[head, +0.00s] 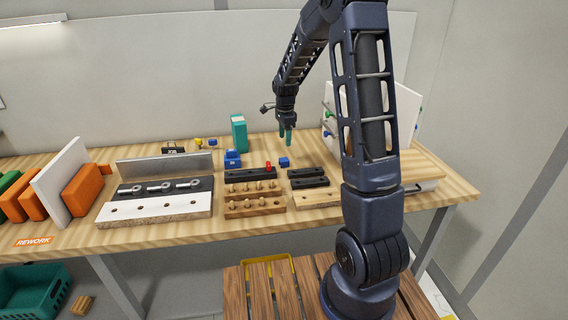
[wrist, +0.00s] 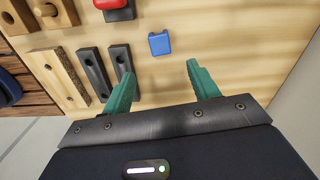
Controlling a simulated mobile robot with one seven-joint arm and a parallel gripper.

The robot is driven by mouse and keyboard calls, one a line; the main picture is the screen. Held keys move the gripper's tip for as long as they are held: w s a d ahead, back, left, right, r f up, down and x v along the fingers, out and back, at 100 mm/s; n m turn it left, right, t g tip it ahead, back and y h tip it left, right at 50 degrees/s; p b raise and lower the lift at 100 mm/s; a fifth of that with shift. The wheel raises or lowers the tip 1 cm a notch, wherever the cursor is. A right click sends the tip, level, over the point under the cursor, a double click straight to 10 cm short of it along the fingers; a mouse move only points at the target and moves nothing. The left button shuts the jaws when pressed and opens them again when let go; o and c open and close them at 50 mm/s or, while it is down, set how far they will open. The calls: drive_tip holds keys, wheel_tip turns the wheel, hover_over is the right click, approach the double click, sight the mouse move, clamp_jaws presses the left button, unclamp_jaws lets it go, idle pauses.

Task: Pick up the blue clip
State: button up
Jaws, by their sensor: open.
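A small blue clip (head: 284,162) lies on the wooden bench near its middle, just beyond two black bars. In the wrist view the blue clip (wrist: 160,42) lies flat on bare wood, ahead of the fingertips and between their lines. My gripper (head: 287,136) hangs over the bench, beyond and above the clip, with teal fingers pointing down. In the wrist view my gripper (wrist: 160,76) is open, with nothing between its fingers. The clip is not touched by either finger.
Black bars (head: 309,182) lie beside the clip. A red clip (head: 268,167) sits on another black bar. Left are a larger blue block (head: 232,158), a teal box (head: 239,133) and a pegged wooden rack (head: 254,192). A white panel fixture (head: 345,135) stands right.

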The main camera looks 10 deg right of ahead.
drive_tip(key=f, duration=0.1)
hover_over(284, 159)
drive_tip(key=f, duration=0.5)
drive_tip(key=shift+w+d+f, duration=0.1)
drive_tip(key=shift+w, duration=0.2)
drive_tip(key=shift+s+f, duration=0.2)
drive_tip(key=shift+f, duration=2.55)
drive_tip(key=shift+c, duration=0.4)
drive_tip(key=c, duration=1)
